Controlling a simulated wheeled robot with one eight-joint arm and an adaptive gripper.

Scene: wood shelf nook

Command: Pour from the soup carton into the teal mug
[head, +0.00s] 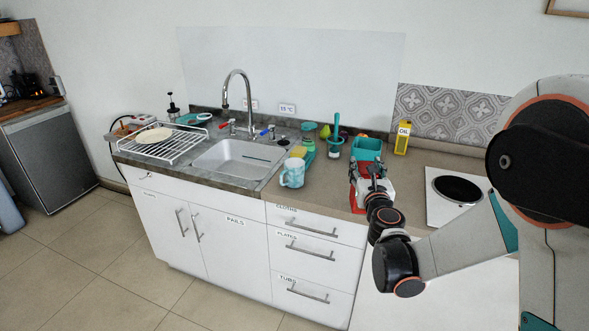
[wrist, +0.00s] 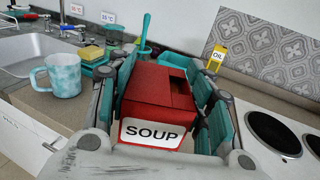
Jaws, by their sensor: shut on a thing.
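The red soup carton (wrist: 158,90), with a white label reading SOUP, is between the fingers of my gripper (wrist: 168,85) in the wrist view. My gripper is shut on it. In the head view my gripper (head: 369,176) is over the counter right of the mug and hides most of the carton. The teal mug (head: 293,173), mottled pale and teal, stands upright on the counter near the sink's right front corner. It also shows in the wrist view (wrist: 64,75), left of my gripper and apart from it, with its handle to the left. Its inside is hidden.
A teal bin (head: 367,148) stands behind my gripper, with a yellow oil carton (head: 403,137) to its right. A sponge (head: 299,151) and a teal brush (head: 336,135) are behind the mug. The sink (head: 240,160) lies left, a hob (head: 458,190) right.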

